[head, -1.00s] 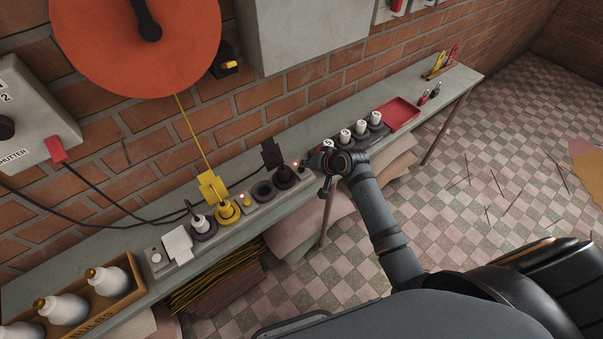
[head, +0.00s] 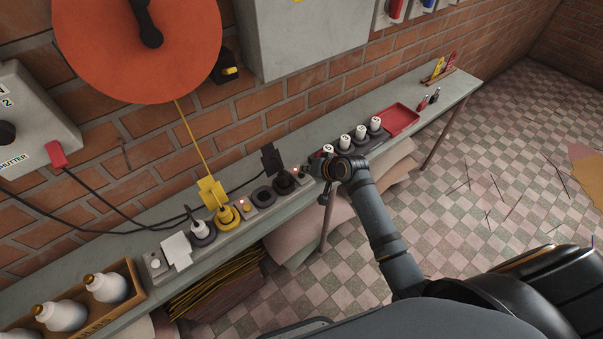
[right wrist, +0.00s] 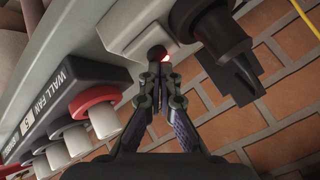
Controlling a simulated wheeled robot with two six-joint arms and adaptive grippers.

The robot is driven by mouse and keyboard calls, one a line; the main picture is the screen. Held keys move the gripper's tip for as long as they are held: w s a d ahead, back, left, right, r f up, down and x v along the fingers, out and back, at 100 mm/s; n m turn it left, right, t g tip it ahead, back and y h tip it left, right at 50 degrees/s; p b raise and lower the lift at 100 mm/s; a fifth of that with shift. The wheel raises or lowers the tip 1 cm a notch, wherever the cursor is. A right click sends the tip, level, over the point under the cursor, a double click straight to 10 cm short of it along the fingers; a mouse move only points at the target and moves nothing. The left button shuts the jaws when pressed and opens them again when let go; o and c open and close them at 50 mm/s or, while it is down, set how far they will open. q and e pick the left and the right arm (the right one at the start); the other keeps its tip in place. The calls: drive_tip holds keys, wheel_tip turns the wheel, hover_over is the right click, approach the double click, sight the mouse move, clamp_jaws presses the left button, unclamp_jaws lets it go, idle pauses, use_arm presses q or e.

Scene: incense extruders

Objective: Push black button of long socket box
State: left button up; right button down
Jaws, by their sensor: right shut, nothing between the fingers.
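The long socket box (head: 255,211) is a grey strip on the shelf, with round sockets and plugs along it. My right gripper (head: 306,168) is at its right end, with its fingers pointing at the box. In the right wrist view the gripper (right wrist: 161,68) is shut and empty. Its tips are right at a small dark round button (right wrist: 156,52) on the pale end of the box (right wrist: 125,22). A red glow shows beside the button. The tips partly cover the button, so I cannot tell whether it is pressed in. My left gripper is not in view.
A black plug (head: 284,182) stands close beside the right gripper. A dark switch box (right wrist: 62,95) marked "WALL FAN" with white-topped knobs lies on the other side. A red tray (head: 401,121) is farther right. A crate of white bottles (head: 126,309) stands at the left.

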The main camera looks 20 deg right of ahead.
drive_tip(key=shift+f, duration=0.1)
idle(0.3)
drive_tip(key=shift+f, duration=0.4)
drive_tip(key=shift+r+p, duration=0.4)
drive_tip(key=shift+p, duration=0.35)
wheel_tip(320, 180, up, 6)
drive_tip(key=p, duration=0.6)
